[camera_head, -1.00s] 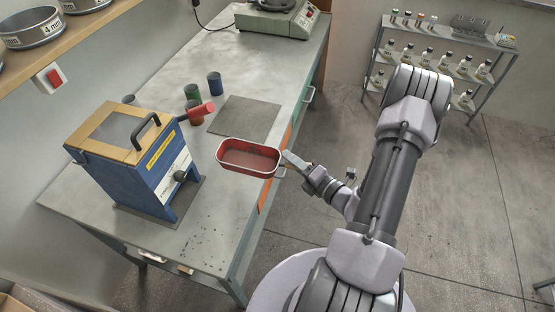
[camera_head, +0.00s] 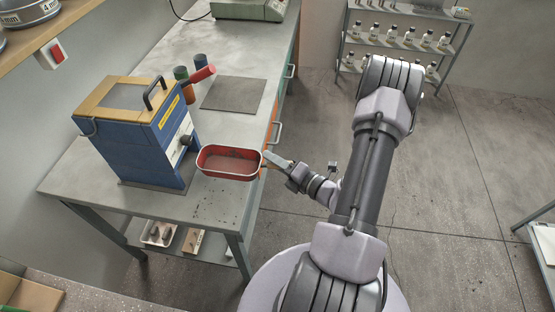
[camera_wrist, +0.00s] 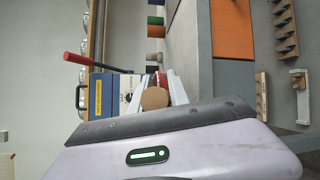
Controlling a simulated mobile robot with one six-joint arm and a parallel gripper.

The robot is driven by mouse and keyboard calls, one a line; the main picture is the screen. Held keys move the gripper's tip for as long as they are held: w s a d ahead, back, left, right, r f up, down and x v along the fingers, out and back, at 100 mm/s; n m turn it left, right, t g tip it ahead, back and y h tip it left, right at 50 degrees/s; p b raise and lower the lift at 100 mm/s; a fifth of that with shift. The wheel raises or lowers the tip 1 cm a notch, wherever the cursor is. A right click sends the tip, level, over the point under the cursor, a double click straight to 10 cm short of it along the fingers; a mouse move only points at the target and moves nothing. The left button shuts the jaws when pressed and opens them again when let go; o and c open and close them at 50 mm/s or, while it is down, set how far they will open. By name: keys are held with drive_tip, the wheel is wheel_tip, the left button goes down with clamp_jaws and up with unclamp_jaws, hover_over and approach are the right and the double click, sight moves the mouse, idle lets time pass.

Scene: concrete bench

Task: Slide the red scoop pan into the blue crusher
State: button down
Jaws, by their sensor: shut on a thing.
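The red scoop pan (camera_head: 229,163) is an open rectangular pan with a pale rim. In the head view it is level, just right of the blue crusher (camera_head: 140,150) and apart from its body. My gripper (camera_head: 272,162) is shut on the pan's right end. The crusher has a wooden top, a black handle, a yellow label and a white front panel with a dark knob facing the pan. In the wrist view the crusher (camera_wrist: 113,92) lies beyond my gripper (camera_wrist: 163,90); the pan is mostly hidden there, with only a red sliver showing.
The crusher stands on a dark mat on the bench (camera_head: 225,203). A grey mat (camera_head: 233,93) lies farther back. A shelf of bottles (camera_head: 405,40) stands at the back right.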

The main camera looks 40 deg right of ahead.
drive_tip(key=f+b, duration=0.1)
approach(207, 151)
drive_tip(key=shift+w+d, duration=0.3)
drive_tip(key=shift+d, duration=0.3)
drive_tip(key=shift+w+d, duration=0.3)
drive_tip(key=shift+d, duration=0.3)
drive_tip(key=shift+w+a+f, duration=0.15)
drive_tip(key=shift+w+a, duration=0.55)
drive_tip(key=shift+w, duration=0.25)
drive_tip(key=shift+w+a+f, duration=0.1)
drive_tip(key=shift+w+a, duration=0.65)
drive_tip(key=shift+w, duration=0.25)
drive_tip(key=c, duration=1.2)
unclamp_jaws()
drive_tip(key=shift+o, duration=0.2)
drive_tip(key=shift+s, duration=0.1)
